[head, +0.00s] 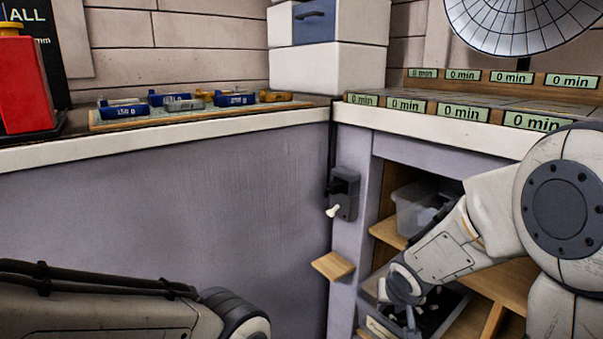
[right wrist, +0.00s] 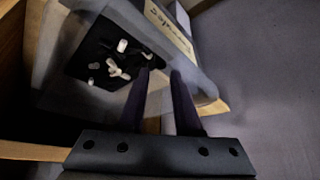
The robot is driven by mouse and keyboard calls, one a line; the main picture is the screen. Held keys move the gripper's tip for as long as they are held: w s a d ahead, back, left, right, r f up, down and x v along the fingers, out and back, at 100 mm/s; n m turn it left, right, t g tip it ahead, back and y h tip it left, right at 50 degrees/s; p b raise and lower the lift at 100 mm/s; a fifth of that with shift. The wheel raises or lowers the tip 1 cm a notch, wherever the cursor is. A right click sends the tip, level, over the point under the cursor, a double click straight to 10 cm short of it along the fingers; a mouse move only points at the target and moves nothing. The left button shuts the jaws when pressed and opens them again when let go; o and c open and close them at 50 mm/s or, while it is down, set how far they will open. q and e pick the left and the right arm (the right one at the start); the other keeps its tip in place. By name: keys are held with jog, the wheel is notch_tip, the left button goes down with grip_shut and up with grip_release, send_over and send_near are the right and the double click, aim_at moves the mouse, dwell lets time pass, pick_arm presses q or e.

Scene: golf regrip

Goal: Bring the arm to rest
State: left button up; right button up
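My right arm comes in from the right in the head view, reaching down and left to the open cupboard. My right gripper (head: 410,318) is partly hidden behind its own wrist, at the lower bin. In the right wrist view its two dark fingers (right wrist: 161,74) stand apart with nothing seen between them. They point at a clear bin (right wrist: 212,88) with a dark lining and several small white pieces (right wrist: 116,70) in it. My left arm shows at the bottom left of the head view; its gripper is outside the picture.
Cupboard shelves (head: 500,280) and an upper clear bin (head: 408,213) lie close to my right arm. A small wooden ledge (head: 333,265) and a grey wall device (head: 344,193) stick out left of it. Blue-handled items lie on a board (head: 105,123) on the counter.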

jog(key=shift+b+x, duration=0.3)
jog(key=shift+x, duration=0.7)
jog(key=shift+r, duration=0.1)
